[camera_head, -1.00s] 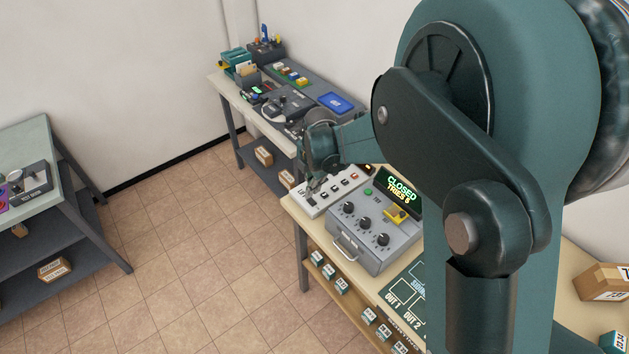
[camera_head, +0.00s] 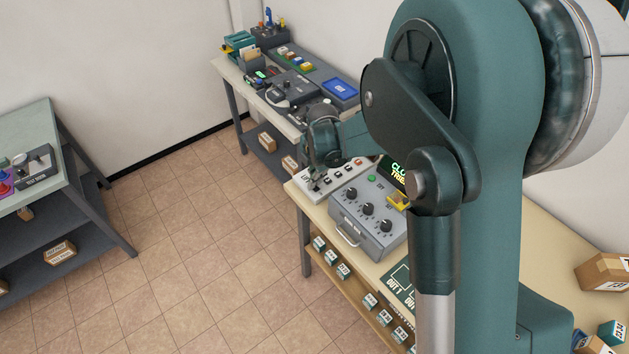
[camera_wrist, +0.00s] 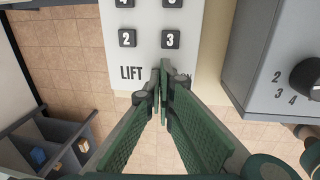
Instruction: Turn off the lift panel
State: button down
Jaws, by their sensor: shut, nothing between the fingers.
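The lift panel (camera_head: 343,184) is a pale strip with small buttons on the near bench in the head view, partly behind my gripper. In the wrist view the lift panel (camera_wrist: 149,22) shows dark number keys, among them a 2 key (camera_wrist: 127,38) and a 3 key (camera_wrist: 170,39), with the word LIFT below them. My gripper (camera_wrist: 163,68) is shut and empty, its tips over the LIFT end of the panel, covering part of a label or switch to the right of the word. I cannot tell whether the tips touch. In the head view my gripper (camera_head: 316,184) is at the panel's left end.
A grey box with black dials (camera_head: 367,218) and a front handle stands close to the right of the panel. A dark sign showing green text (camera_head: 397,172) is behind it. Another bench with devices (camera_head: 300,85) is beyond. Floor lies open to the left.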

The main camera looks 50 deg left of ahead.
jog(key=shift+a+f+b, duration=0.15)
jog(key=shift+f+b, duration=0.3)
jog(key=shift+b, duration=0.1)
jog(key=shift+a+h+b, duration=0.1)
jog(key=shift+h+b, duration=0.2)
jog(key=shift+h, duration=0.1)
jog(key=shift+d+f, duration=0.1)
jog(key=shift+d, duration=0.9)
jog(key=shift+r, duration=0.2)
jog(key=shift+a+r, duration=0.2)
jog(key=shift+r, duration=0.35)
notch_tip(320, 180, up, 13)
jog(key=a+p, duration=0.1)
jog(key=a, duration=0.1)
